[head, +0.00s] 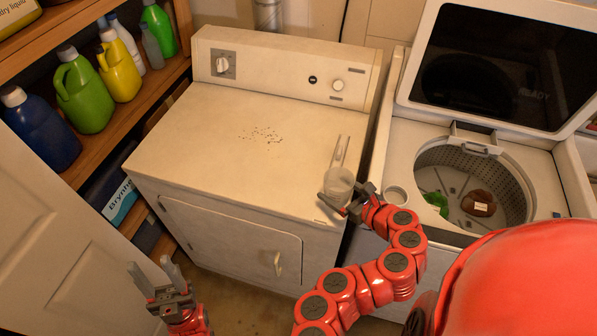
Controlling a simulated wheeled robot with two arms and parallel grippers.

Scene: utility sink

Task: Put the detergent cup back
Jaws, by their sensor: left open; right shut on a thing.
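The detergent cup (340,184) is a clear, pale cup with a long handle pointing away from me. It is at the front right corner of the white dryer top (200,130). My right gripper (345,197) is shut on the cup from the near side. I cannot tell whether the cup touches the dryer top. My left gripper (155,275) is open and empty, low in front of the dryer, near the door at left.
The washer (400,150) on the right has its lid (500,70) up, with a green and a brown item in the drum. A round white opening (396,196) is at its front left corner. Several bottles (84,95) stand on the wooden shelf at left. The dryer top is mostly clear.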

